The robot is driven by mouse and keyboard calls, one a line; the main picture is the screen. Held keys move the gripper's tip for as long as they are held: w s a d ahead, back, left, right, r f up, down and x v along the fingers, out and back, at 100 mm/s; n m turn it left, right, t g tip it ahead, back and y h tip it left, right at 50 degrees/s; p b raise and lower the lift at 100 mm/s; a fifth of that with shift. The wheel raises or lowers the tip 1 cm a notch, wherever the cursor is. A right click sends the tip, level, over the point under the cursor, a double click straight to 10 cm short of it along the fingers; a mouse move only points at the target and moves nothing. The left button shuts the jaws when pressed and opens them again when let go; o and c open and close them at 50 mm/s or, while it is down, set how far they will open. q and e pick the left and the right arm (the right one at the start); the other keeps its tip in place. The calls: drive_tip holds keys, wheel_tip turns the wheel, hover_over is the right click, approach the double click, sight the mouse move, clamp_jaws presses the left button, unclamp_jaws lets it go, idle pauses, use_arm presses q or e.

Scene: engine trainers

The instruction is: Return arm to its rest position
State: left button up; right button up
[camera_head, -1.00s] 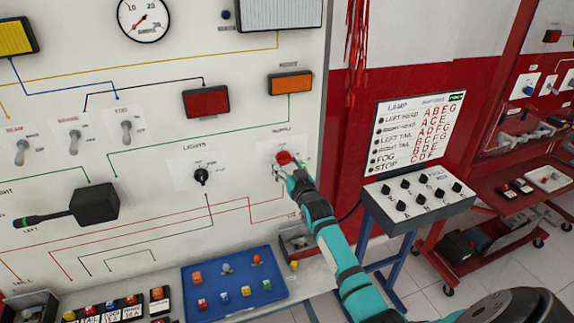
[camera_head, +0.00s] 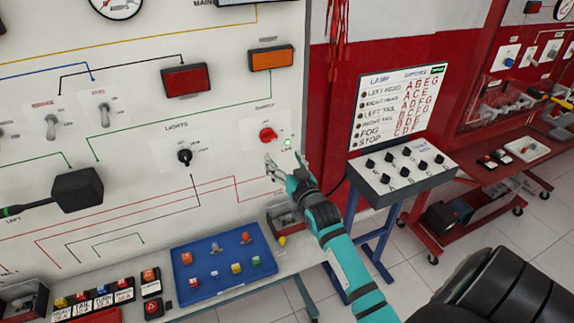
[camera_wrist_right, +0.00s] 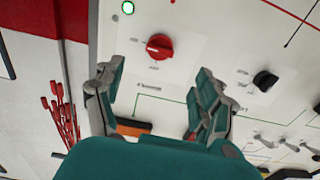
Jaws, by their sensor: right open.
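My right arm reaches in from the lower right of the head view. Its teal and grey gripper (camera_head: 281,170) is open and empty in front of the white panel, just below the red supply knob (camera_head: 267,134). In the right wrist view the knob (camera_wrist_right: 159,46) stands clear ahead of the two spread fingers (camera_wrist_right: 160,75), with nothing between them. A green lamp (camera_head: 287,142) marked LIVE glows beside the knob; the lamp also shows in the wrist view (camera_wrist_right: 128,7). My left gripper is not in view.
A switch console (camera_head: 400,178) stands to the right. A black lights knob (camera_head: 185,156) is on the panel.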

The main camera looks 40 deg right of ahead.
drive_tip(key=shift+v, duration=0.85)
drive_tip(key=shift+f, duration=0.1)
drive_tip(key=s+a+f+n+g+y, duration=0.3)
drive_tip(key=s+a+f+g, duration=0.4)
drive_tip(key=s+a+f, duration=0.4)
drive_tip(key=s+a+f+n+g+y, duration=0.15)
drive_tip(key=s+a+g, duration=0.25)
drive_tip(key=s, duration=0.6)
drive_tip(key=s+a+f+g, duration=0.2)
drive_tip(key=s+a+g, duration=0.15)
drive_tip(key=s, duration=0.65)
wheel_tip(320, 180, down, 32)
drive_tip(key=s+b, duration=0.2)
drive_tip(key=b, duration=0.4)
drive_tip(key=s+d+f+g+b, duration=0.2)
drive_tip(key=s+f+b, duration=0.1)
drive_tip(key=s+f, duration=1.3)
wheel_tip(320, 180, down, 3)
drive_tip(key=shift+r+n, duration=0.2)
drive_tip(key=shift+n, duration=0.15)
